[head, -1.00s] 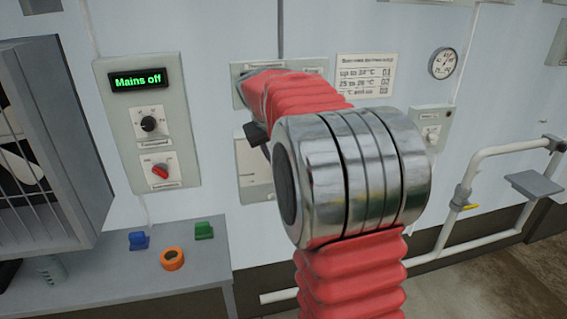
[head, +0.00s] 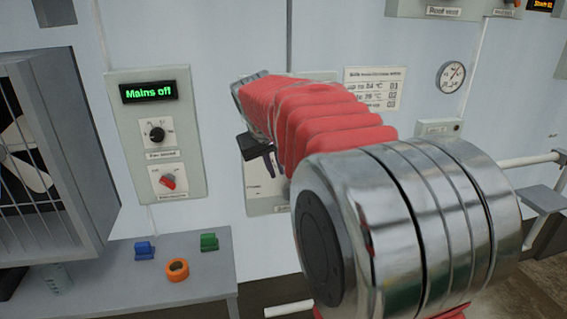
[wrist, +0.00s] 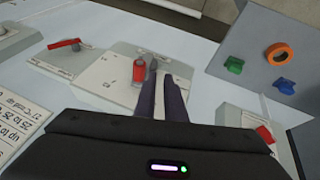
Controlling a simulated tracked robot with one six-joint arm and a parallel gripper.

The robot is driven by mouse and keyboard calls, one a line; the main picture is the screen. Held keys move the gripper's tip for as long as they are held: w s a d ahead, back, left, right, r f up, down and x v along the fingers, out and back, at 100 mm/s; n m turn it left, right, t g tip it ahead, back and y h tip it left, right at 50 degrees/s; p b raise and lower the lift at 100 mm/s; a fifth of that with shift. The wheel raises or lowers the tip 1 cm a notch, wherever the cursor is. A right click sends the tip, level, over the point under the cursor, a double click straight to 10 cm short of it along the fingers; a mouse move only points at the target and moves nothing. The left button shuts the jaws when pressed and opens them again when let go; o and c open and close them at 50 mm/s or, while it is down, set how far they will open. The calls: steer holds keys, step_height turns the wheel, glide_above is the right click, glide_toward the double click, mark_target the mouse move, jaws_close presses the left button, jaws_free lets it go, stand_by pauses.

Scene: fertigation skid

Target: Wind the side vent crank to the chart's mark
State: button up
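In the wrist view a red upright grip (wrist: 138,71), which looks like the crank's handle, stands at a pale plate (wrist: 108,84) on the wall. My gripper (wrist: 162,70) has its two dark fingers just right of the red grip, with a narrow gap between them and nothing seen in it. In the head view my gripper (head: 258,148) is before the wall plate (head: 262,205); my arm hides the crank there. The chart (head: 374,88) hangs right of my gripper, with temperature rows and 01, 02, 03. A round dial gauge (head: 451,76) hangs right of it.
A control panel (head: 156,135) at left reads "Mains off". Below it a grey bench (head: 190,285) holds a blue piece (head: 144,250), a green piece (head: 209,242) and an orange ring (head: 177,269). A caged fan (head: 30,170) is at far left. A white rail (head: 530,161) is at right.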

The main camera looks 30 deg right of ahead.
steer(key=s+a, duration=0.4)
steer(key=s+a+n+t+y, duration=0.1)
steer(key=s+a, duration=0.3)
steer(key=a, duration=0.1)
steer(key=s+a+f+y, duration=0.1)
steer(key=s+a, duration=0.3)
steer(key=shift+s+a+n, duration=0.1)
steer(key=shift+a+n, duration=0.2)
steer(key=shift+a, duration=0.05)
jaws_close()
steer(key=s+a+f+y, duration=0.1)
steer(key=s+a+f, duration=0.2)
steer(key=s, duration=0.3)
steer(key=s+a+f+n+t+y, duration=0.1)
steer(key=s+a+f, duration=0.3)
steer(key=s+a, duration=0.2)
steer(key=shift+s, duration=0.2)
